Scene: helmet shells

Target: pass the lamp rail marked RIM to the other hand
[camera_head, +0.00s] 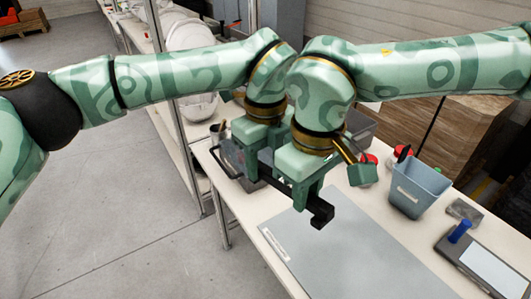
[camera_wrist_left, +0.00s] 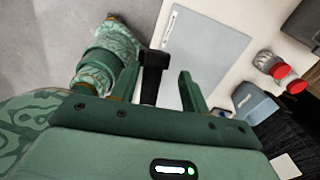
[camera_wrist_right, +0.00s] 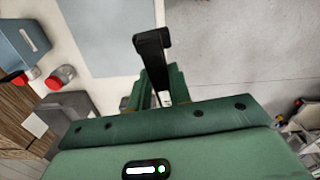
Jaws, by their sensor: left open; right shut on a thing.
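The lamp rail (camera_head: 321,213) is a dark bar with a hooked end, held above the bench; I cannot read any marking on it. My right gripper (camera_head: 307,195) is shut on it near the hooked end. In the right wrist view the rail (camera_wrist_right: 152,55) sticks out beyond the closed fingers (camera_wrist_right: 162,88). My left gripper (camera_head: 258,163) is close beside the right one, at the rail's other part. In the left wrist view its fingers (camera_wrist_left: 157,88) are spread, with the rail (camera_wrist_left: 152,75) between them, nearer the left finger. The arms hide part of the rail.
A grey mat (camera_head: 350,250) lies on the white bench below. A shelf post (camera_head: 184,150) rises at the left.

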